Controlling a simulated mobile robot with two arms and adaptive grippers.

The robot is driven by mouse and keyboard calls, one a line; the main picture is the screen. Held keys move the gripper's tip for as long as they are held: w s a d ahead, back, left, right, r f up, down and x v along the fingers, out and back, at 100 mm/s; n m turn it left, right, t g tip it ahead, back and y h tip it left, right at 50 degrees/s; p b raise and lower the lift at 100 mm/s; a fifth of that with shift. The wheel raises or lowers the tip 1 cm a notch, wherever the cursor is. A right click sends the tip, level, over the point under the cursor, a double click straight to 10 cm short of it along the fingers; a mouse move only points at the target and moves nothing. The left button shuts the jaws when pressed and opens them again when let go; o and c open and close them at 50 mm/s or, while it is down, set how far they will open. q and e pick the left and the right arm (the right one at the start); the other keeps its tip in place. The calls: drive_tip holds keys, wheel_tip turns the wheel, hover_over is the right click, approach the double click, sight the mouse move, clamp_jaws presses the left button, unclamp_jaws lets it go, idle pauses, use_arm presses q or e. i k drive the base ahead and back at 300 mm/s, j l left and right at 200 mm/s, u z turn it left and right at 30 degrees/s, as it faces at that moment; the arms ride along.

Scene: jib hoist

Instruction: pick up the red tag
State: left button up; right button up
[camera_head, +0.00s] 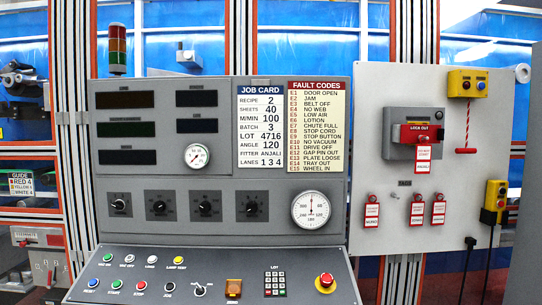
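Three red tags with white labels hang on the grey board at the right: a left one (371,212), a middle one (417,210) and a right one (438,209). A bare peg (394,196) sits between the left and middle tags. Another red-and-white tag (423,158) hangs below the red lock-out handle (420,134), with a name on its lower part. The small print on the hanging tags is too small to read surely. Neither of my grippers is in view.
A grey control console (220,255) with dials, buttons and a red stop button (325,281) fills the middle. A yellow box (467,83) with a red cord and a yellow pendant (494,196) are on the board's right side. A grey surface stands at the right edge.

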sight(422, 151)
drive_tip(key=i+l+z, duration=0.25)
drive_tip(key=i+l, duration=0.3)
drive_tip(key=l, duration=0.2)
drive_tip(key=i+l+z, duration=0.25)
drive_tip(key=i+l, duration=0.3)
drive_tip(key=l, duration=0.1)
